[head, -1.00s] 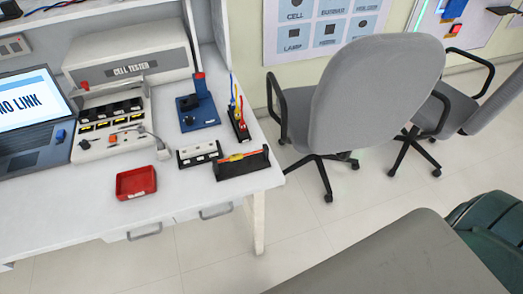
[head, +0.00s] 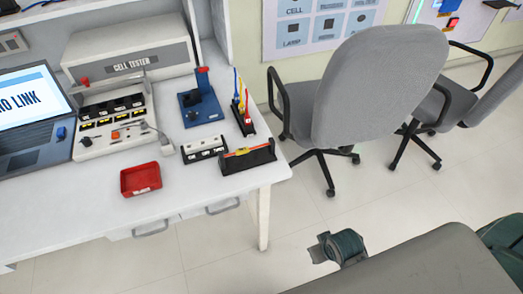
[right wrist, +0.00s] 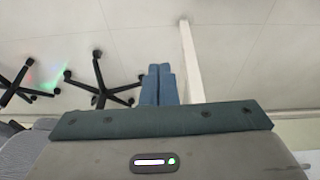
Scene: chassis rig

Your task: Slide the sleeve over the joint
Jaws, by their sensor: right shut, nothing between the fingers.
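A black fixture (head: 250,166) stands at the front right corner of the white table. A thin red and yellow strand (head: 262,148) lies along its top, with a small yellow piece (head: 242,152) on it. I cannot tell for sure which part is the sleeve or where the joint is. My right gripper (head: 317,254) is out over the floor, to the right of the table and well apart from the fixture. Its blue fingers (right wrist: 158,86) are together and empty in the right wrist view. My left gripper is not in view.
A white rack (head: 204,149) stands beside the fixture, with a red bin (head: 140,179) to its left. A blue stand (head: 202,108) and a black wire holder (head: 243,117) are behind. A grey chair (head: 380,85) stands right of the table.

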